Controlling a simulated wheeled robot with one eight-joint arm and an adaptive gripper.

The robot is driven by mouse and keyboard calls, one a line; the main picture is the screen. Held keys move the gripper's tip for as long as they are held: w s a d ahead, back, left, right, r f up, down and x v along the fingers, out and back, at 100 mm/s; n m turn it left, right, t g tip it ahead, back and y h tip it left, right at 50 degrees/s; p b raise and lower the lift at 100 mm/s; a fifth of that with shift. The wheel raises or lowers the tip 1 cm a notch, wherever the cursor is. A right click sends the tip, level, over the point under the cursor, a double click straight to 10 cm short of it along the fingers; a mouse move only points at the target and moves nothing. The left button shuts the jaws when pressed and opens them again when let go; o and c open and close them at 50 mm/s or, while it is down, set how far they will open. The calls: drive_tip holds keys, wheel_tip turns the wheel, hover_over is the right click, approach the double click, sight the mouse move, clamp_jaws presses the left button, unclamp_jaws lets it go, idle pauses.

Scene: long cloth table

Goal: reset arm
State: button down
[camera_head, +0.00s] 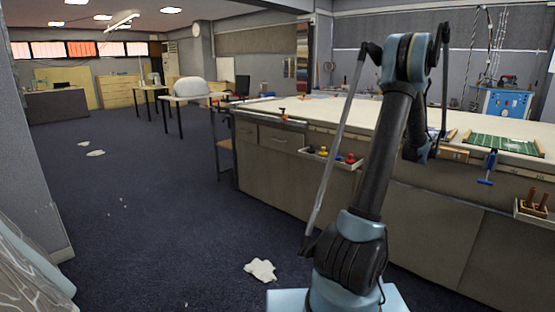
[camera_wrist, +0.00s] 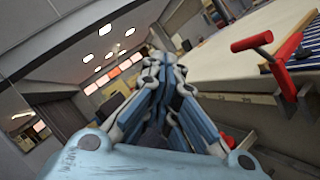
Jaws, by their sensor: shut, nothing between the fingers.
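My gripper (camera_wrist: 162,62) shows in the wrist view with its two linked fingers drawn together at the tips. Nothing is held between them. In the head view my arm stands raised and bends over at the top, with its far end hanging down in front of the long table (camera_head: 330,112). The fingertips cannot be made out there. In the wrist view the gripper is beside the table's edge, and the pale table top (camera_wrist: 225,68) lies to its right.
A red clamp (camera_wrist: 283,68) sits at the table's edge, right of my gripper. A tray (camera_head: 312,154) with colored knobs, a blue clamp (camera_head: 487,168) and a green board (camera_head: 503,144) line the table's front. White scraps (camera_head: 261,270) lie on the floor; the left floor is mostly open.

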drive_tip(key=s+a+f+n+g+y, duration=0.1)
drive_tip(key=s+a+n+g, duration=0.25)
drive_tip(key=a+n, duration=0.45)
drive_tip(key=s+a+n+g+y, duration=0.2)
drive_tip(key=s+a+n+g, duration=0.15)
drive_tip(key=a, duration=0.95)
drive_tip(key=s+a+f+n+g+y, duration=0.15)
drive_tip(key=s+a+n, duration=0.35)
drive_tip(key=a, duration=0.5)
drive_tip(key=s+a+f+n+g+h, duration=0.2)
drive_tip(key=s+a+f+n+g, duration=0.4)
drive_tip(key=s+a+n, duration=0.65)
drive_tip(key=s+d+f+n+g+h, duration=0.1)
drive_tip(key=s+f+n+h, duration=0.1)
drive_tip(key=s+f+n, duration=0.3)
drive_tip(key=s+d+f+n+g+h, duration=0.1)
drive_tip(key=s+d+f+n+h, duration=0.1)
drive_tip(key=s, duration=1.1)
drive_tip(key=s+d+f+n+g+h, duration=0.2)
drive_tip(key=s+f+n+h, duration=0.1)
drive_tip(key=s+f+n, duration=0.4)
wheel_tip(320, 180, down, 2)
drive_tip(key=s, duration=0.2)
drive_tip(key=shift+s+n, duration=0.3)
drive_tip(key=shift+f, duration=0.1)
